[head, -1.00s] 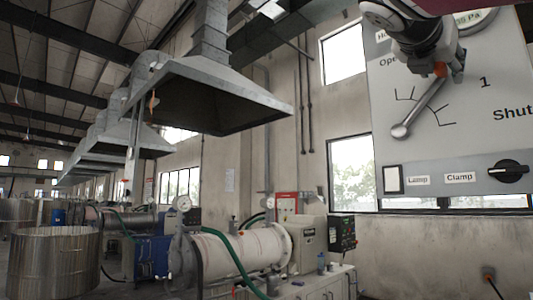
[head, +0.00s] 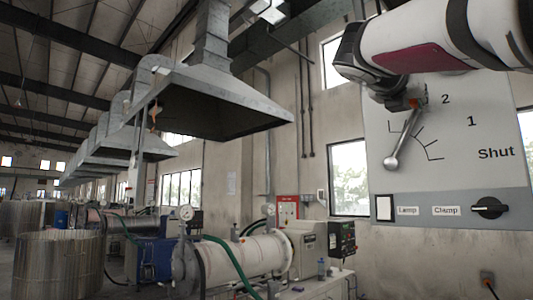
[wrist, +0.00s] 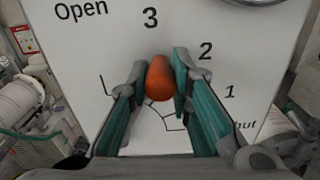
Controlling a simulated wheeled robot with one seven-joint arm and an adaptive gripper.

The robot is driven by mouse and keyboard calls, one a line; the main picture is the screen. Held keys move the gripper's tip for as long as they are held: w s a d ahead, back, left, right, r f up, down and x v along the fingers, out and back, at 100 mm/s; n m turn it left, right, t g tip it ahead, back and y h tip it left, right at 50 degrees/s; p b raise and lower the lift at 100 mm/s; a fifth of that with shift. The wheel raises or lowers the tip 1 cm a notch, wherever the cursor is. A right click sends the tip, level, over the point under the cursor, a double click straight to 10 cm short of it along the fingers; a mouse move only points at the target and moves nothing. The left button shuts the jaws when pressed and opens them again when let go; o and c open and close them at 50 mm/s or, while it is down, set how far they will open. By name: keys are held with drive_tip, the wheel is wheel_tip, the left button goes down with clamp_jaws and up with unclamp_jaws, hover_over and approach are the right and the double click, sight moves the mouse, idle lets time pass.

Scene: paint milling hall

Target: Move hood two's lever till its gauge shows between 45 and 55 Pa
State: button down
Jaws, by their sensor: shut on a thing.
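The hood panel (head: 455,145) is a light plate marked Open, 3, 2, 1 and Shut. Its silver lever (head: 402,140) slants from a round metal end at lower left up to an orange grip. My gripper (head: 412,98) is shut on that orange grip (wrist: 160,80), between its teal-lined fingers in the wrist view. The grip appears just below the 3, left of the 2. In the wrist view only a sliver of the gauge rim (wrist: 255,2) shows at the top. No gauge reading is visible now; my arm covers the panel's upper part in the head view.
Below the scale are a Lamp switch (head: 384,208) and a black Clamp knob (head: 490,208). A grey extraction hood (head: 190,85) hangs at left over a white horizontal mill (head: 245,255). A steel vat (head: 60,265) stands at lower left.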

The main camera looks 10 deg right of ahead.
drive_tip(key=shift+w+a+r+n+p, duration=0.3)
drive_tip(key=shift+r+n+p, duration=0.2)
drive_tip(key=shift+p, duration=0.4)
drive_tip(key=shift+w+a+n+p, duration=0.3)
drive_tip(key=shift+w+n+p, duration=0.1)
drive_tip(key=shift+p, duration=0.25)
drive_tip(key=c, duration=1.4)
unclamp_jaws()
drive_tip(key=shift+c, duration=0.2)
drive_tip(key=v, duration=1.2)
drive_tip(key=shift+f, duration=0.1)
